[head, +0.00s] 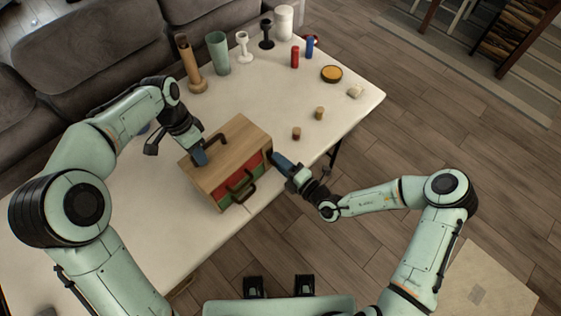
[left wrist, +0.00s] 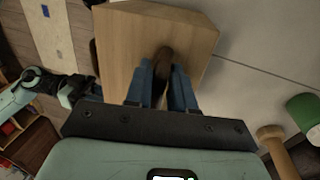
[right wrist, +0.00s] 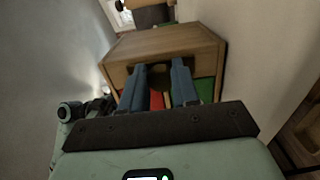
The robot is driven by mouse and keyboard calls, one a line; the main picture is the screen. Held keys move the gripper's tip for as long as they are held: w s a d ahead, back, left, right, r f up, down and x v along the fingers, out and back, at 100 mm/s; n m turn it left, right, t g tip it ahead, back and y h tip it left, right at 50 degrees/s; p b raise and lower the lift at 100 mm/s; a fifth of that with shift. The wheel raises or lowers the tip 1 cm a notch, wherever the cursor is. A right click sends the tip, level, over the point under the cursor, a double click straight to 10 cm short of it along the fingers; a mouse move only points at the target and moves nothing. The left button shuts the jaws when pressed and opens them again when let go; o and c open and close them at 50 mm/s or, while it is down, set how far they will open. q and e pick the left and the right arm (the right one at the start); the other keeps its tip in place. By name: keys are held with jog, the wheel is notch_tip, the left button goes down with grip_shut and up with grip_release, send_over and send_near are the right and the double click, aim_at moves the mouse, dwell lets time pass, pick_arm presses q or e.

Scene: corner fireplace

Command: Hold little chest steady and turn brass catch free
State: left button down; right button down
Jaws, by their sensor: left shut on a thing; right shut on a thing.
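The little chest (head: 228,146) is a wooden box on the white table, with a red and green front and dark handles. My left gripper (head: 201,158) is at its left end; in the left wrist view its blue fingers (left wrist: 164,85) are shut on a brown handle (left wrist: 164,54) against the wooden face. My right gripper (head: 274,157) is at the chest's right end; in the right wrist view its fingers (right wrist: 160,72) are shut on a dark fitting close to the wood. The fingers hide most of this fitting, and I cannot tell whether it is the brass catch.
The table (head: 200,245) also holds a green cup (head: 218,54), a brown cylinder stand (head: 188,62), a yellow-topped round tin (head: 331,74) and two small corks (head: 319,113). The grey sofa (head: 100,50) runs along the back.

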pick_arm(q)
jog(key=shift+s+f, duration=0.15)
jog(key=shift+f, duration=0.1)
pick_arm(e)
jog(key=shift+a+r, duration=0.1)
jog(key=c, duration=0.8)
grip_release()
jog(key=shift+s+d, duration=0.2)
jog(key=shift+d, duration=0.05)
jog(key=v, duration=1.1)
jog(key=shift+s+d, duration=0.1)
jog(key=shift+s, duration=0.2)
